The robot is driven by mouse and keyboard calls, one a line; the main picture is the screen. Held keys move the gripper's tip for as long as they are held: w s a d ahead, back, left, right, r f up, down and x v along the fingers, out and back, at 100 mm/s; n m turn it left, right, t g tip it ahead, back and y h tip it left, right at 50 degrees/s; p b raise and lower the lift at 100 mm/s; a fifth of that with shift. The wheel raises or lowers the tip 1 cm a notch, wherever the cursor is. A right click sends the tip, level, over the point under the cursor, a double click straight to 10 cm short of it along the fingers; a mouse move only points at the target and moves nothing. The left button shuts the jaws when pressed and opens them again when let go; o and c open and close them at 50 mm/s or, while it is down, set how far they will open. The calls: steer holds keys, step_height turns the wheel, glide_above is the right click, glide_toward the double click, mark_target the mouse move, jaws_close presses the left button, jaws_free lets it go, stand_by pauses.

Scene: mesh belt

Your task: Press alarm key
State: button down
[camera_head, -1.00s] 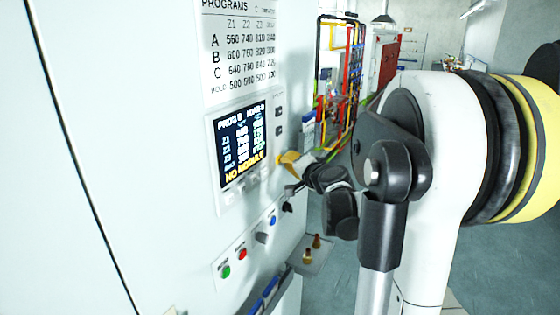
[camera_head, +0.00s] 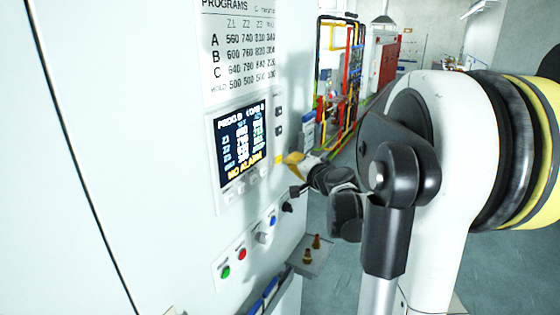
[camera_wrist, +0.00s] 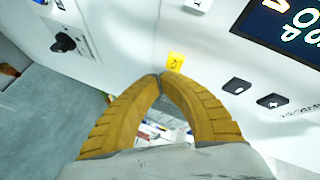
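In the head view my gripper (camera_head: 290,160) is at the screen's lower right, partly hiding that spot.
Pale keys (camera_head: 243,184) run under the screen. Below are a green button (camera_head: 226,271), a red button (camera_head: 241,254), a blue button (camera_head: 273,220) and a black knob (camera_head: 287,206). A small shelf (camera_head: 310,262) juts out lower right. Open floor lies to the right.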

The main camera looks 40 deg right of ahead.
mark_target(239, 242)
steer(key=s, duration=0.1)
steer(key=s+d, duration=0.1)
steer(key=s, duration=0.1)
steer(key=s+d, duration=0.1)
steer(key=shift+s, duration=0.3)
stand_by(0.3)
stand_by(0.6)
